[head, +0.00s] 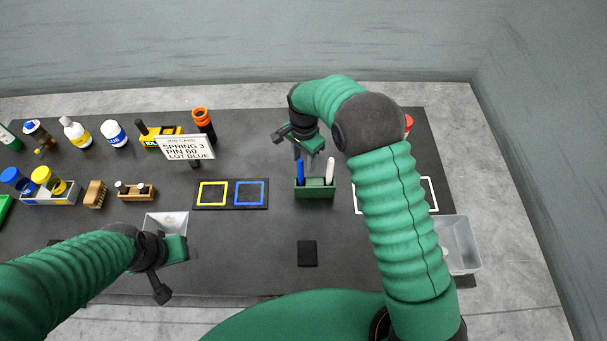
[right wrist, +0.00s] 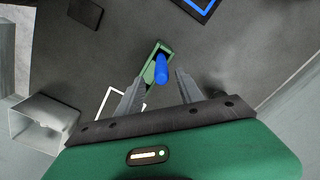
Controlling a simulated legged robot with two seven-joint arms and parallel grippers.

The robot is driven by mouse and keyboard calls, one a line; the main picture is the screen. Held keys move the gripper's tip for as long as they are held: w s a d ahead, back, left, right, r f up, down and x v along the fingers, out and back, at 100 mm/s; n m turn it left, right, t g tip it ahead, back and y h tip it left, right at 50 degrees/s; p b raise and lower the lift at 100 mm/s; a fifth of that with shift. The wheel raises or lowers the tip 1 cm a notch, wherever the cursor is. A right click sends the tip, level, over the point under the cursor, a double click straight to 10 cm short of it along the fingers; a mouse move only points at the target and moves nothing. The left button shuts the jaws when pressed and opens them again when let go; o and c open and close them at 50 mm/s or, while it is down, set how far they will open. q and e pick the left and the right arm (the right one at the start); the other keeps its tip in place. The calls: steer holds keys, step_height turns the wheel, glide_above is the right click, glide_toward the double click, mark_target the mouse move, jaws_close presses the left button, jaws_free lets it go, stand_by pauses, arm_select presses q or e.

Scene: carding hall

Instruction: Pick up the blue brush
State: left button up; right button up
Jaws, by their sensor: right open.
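The blue brush (head: 300,172) stands upright in a small green holder (head: 315,191), beside a white upright item (head: 330,168). My right gripper (head: 298,150) is open and empty, above the holder and close over the blue brush. In the right wrist view the blue brush's top (right wrist: 161,69) shows between and beyond the open fingers (right wrist: 158,88), with the green holder (right wrist: 153,50) around it. The white item cannot be made out there. My left gripper (head: 172,268) hangs at the lower left, far from the brush; its jaw opening is unclear.
A mat with yellow and blue squares (head: 231,194) lies left of the holder, and a black pad (head: 307,253) in front. A clear bin (head: 462,246) stands at the right edge, and a white tray (head: 166,224) near my left gripper. Bottles and a sign (head: 186,147) fill the back left.

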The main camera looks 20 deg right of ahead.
mark_target(299, 170)
steer(key=f+p, duration=0.1)
steer(key=a+f, duration=0.1)
steer(key=f, duration=0.1)
steer(key=a+f+p, duration=0.1)
steer(key=f, duration=0.1)
steer(key=shift+s+p, duration=0.15)
steer(key=shift+p, duration=0.2)
steer(key=shift+d, duration=0.3)
steer(key=shift+d+f, duration=0.1)
steer(key=shift+d, duration=0.2)
steer(key=c, duration=0.5)
jaws_close()
arm_select(q)
steer(key=shift+s+a+r, duration=0.1)
steer(key=shift+a+r, duration=0.25)
steer(key=shift+r, duration=0.3)
steer(key=shift+a+r, duration=0.3)
steer(key=shift+r, duration=0.35)
arm_select(e)
steer(key=shift+a, duration=0.45)
